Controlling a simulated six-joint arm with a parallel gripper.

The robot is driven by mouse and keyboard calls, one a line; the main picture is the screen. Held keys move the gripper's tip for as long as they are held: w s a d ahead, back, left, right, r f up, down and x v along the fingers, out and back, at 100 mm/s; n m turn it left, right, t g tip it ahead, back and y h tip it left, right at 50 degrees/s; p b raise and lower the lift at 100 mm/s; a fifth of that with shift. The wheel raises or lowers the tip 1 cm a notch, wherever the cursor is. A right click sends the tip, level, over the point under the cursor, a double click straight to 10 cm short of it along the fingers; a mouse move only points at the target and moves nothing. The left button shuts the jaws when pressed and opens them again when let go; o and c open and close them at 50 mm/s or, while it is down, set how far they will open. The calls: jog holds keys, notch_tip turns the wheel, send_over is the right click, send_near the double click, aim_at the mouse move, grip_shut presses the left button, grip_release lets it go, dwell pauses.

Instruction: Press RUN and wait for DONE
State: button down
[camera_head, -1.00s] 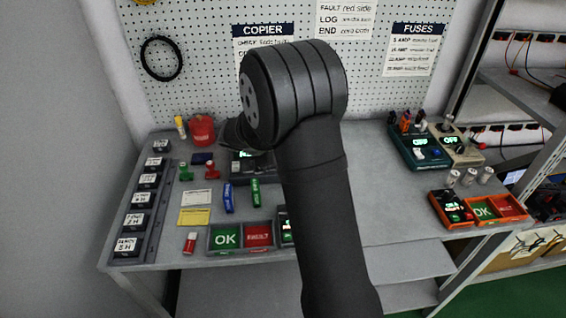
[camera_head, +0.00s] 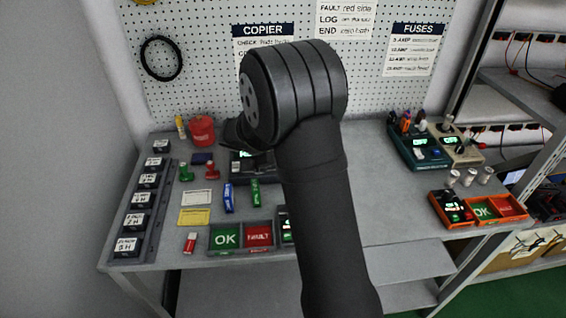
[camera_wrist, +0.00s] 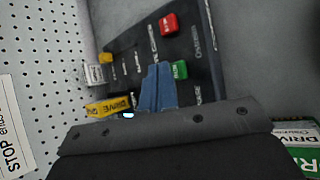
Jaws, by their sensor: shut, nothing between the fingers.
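My gripper (camera_wrist: 158,72) shows in the wrist view as two blue fingers shut together with nothing between them. They are over a dark control panel (camera_wrist: 205,75). A green button (camera_wrist: 180,69) is just right of the fingertips; I cannot tell whether they touch it. A red button (camera_wrist: 169,23) is farther up the panel. In the head view my arm hides the gripper and most of this copier device (camera_head: 262,163).
On the bench, OK (camera_head: 226,237) and FAULT (camera_head: 259,235) trays stand at the front. Other devices (camera_head: 418,152) stand at the right. The pegboard (camera_head: 210,60) closes off the back.

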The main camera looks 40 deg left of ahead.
jog(key=shift+f, duration=0.2)
jog(key=shift+f, duration=0.25)
jog(key=shift+f, duration=0.45)
dwell(0.8)
jog(key=shift+r, duration=0.9)
jog(key=shift+r, duration=2.5)
jog(key=shift+f, duration=0.1)
